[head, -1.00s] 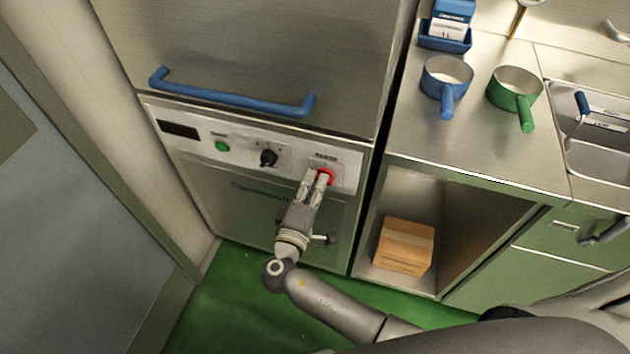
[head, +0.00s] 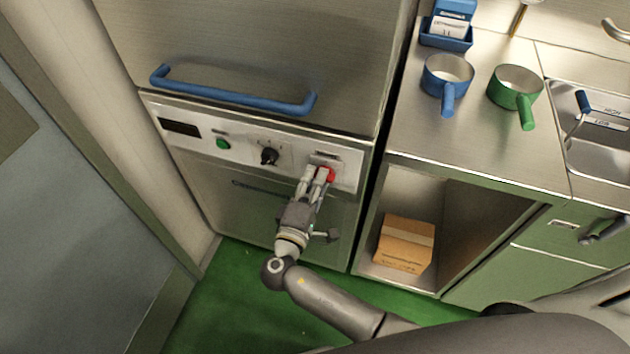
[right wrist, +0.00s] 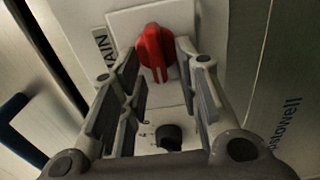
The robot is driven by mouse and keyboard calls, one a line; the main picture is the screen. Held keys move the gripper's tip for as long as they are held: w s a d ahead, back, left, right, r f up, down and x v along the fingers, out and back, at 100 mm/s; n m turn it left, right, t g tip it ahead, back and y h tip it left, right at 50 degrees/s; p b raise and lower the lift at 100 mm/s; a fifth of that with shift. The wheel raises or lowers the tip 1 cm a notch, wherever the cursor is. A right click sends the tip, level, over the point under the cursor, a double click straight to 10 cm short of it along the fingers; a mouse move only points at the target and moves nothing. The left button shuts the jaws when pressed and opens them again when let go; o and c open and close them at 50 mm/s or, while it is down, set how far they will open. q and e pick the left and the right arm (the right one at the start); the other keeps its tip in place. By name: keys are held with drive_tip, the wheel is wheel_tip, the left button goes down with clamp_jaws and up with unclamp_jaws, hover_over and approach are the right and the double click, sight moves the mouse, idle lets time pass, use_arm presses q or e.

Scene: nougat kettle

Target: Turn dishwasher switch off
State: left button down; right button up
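The dishwasher's control panel (head: 190,150) carries a red rotary switch (head: 330,175) at its right end. In the right wrist view the red switch (right wrist: 156,52) sits on a white plate beside a label reading "MAIN". My right gripper (head: 319,172) is at the switch. In the right wrist view its fingers (right wrist: 160,75) are apart, with the switch between or just beyond their tips; contact cannot be told. The switch's ridge runs roughly along the direction of the fingers in that view. My left gripper is not in view.
The panel also has a black knob (head: 269,156), a green button (head: 223,143) and a dark display (head: 180,127). A blue handle bar (head: 232,97) runs above. A counter with blue (head: 447,78) and green (head: 514,90) pans stands right, with a cardboard box (head: 405,244) below.

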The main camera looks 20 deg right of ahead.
drive_tip(key=v, duration=1.2)
idle(0.5)
drive_tip(key=s+d+f+g+y, duration=0.2)
drive_tip(key=s+d+f+g, duration=0.15)
drive_tip(key=f, duration=0.65)
drive_tip(key=s+d+f+n+g+y+p, duration=0.1)
drive_tip(key=s+d+f+g+y, duration=0.2)
drive_tip(key=f, duration=0.8)
drive_tip(key=s+d+f+g, duration=0.1)
drive_tip(key=s+f+g, duration=0.25)
drive_tip(key=f, duration=0.65)
drive_tip(key=s+d+f+m+g+y, duration=0.1)
drive_tip(key=s+d+f+m, duration=0.2)
drive_tip(key=s, duration=0.4)
drive_tip(key=s+d+f+m+g+y+p, duration=0.1)
drive_tip(key=s+d+f+m+y, duration=0.1)
drive_tip(key=s+f, duration=0.3)
drive_tip(key=s+d+f+m+g+y, duration=0.2)
drive_tip(key=s+d+f+m, duration=0.2)
drive_tip(key=s, duration=0.7)
drive_tip(key=shift+s+d+f+m+p, duration=0.25)
drive_tip(key=shift+m+p, duration=0.15)
drive_tip(key=shift+m, duration=0.1)
